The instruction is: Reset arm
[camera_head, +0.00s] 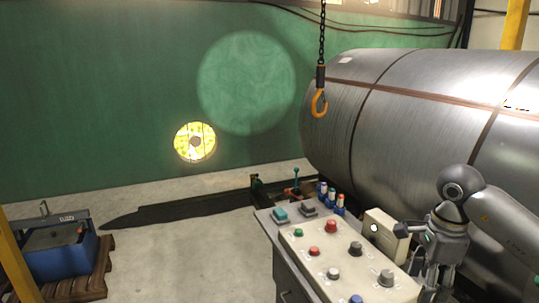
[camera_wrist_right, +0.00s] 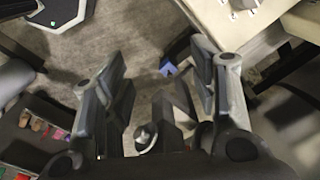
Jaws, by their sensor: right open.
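My right arm comes in from the right in the head view. Its gripper (camera_head: 432,272) hangs close beside the right end of a beige control console (camera_head: 318,284). In the right wrist view the right gripper (camera_wrist_right: 160,78) has its two dark fingers spread apart, with nothing held between them. The floor and a small blue object (camera_wrist_right: 168,66) show beyond the fingers. The left gripper is not in view.
The console carries several coloured buttons and knobs, and a small beige box (camera_head: 385,232) stands at its right edge. A large metal cylinder (camera_head: 400,115) lies behind. An orange hook (camera_head: 319,103) hangs from a chain. A blue machine (camera_head: 62,257) sits on a pallet at left.

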